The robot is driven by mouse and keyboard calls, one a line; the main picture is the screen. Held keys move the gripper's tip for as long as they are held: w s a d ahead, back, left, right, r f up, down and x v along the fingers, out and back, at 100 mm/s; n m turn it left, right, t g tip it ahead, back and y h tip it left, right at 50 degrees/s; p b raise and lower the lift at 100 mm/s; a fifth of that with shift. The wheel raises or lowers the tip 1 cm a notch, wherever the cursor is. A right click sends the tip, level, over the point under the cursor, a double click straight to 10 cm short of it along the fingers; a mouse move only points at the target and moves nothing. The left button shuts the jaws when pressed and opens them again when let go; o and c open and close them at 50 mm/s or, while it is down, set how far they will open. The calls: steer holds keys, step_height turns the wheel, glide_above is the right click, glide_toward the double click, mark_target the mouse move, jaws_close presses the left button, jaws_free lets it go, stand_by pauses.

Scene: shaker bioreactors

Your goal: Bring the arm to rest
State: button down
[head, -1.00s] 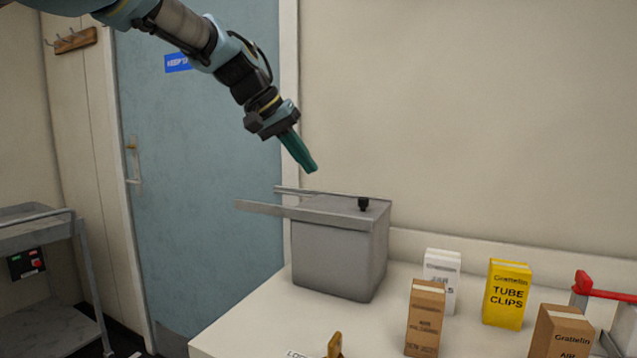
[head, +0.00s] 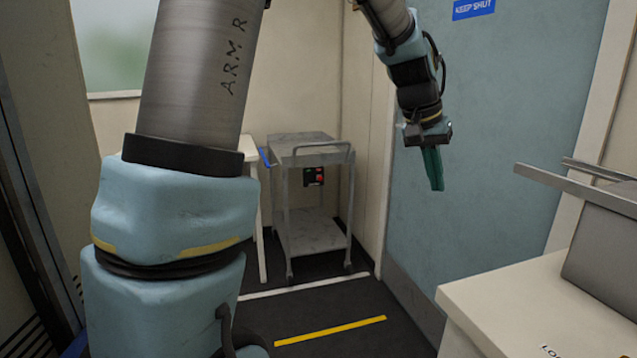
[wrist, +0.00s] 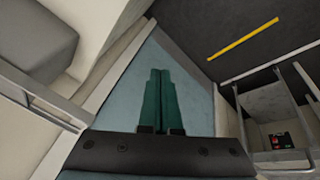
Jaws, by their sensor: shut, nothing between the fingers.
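My gripper (head: 436,188) hangs at the end of my raised arm, its green fingers pointing down in front of the blue door (head: 500,130). In the wrist view the two green fingers (wrist: 160,75) lie side by side, shut, with nothing between them. The gripper is in the air, apart from the bench and the trolley. My arm's thick lower links fill the left of the head view.
A grey metal box (head: 605,250) with projecting rails stands on the white bench (head: 510,300) at right. A grey trolley (head: 310,150) with a red-buttoned control box stands at the back. Dark floor with a yellow stripe (head: 330,331) lies clear between.

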steer(key=a+f+n+y, duration=0.15)
steer(key=a+f, duration=0.25)
steer(key=a, duration=0.5)
steer(key=a+f+n+y, duration=0.1)
steer(key=a+f+n, duration=0.15)
steer(key=a, duration=0.65)
steer(key=s+a+f, duration=0.2)
steer(key=a, duration=0.2)
steer(key=s+a+f+n+y, duration=0.1)
steer(key=s+a+f, duration=0.1)
steer(key=a, duration=0.3)
steer(key=s+a+f+n, duration=0.1)
steer(key=s+a+f, duration=0.1)
steer(key=a, duration=0.3)
steer(key=shift+s+a+f, duration=0.15)
steer(key=shift+s+f, duration=0.2)
steer(key=shift+s, duration=0.55)
steer(key=c, duration=1.6)
jaws_free()
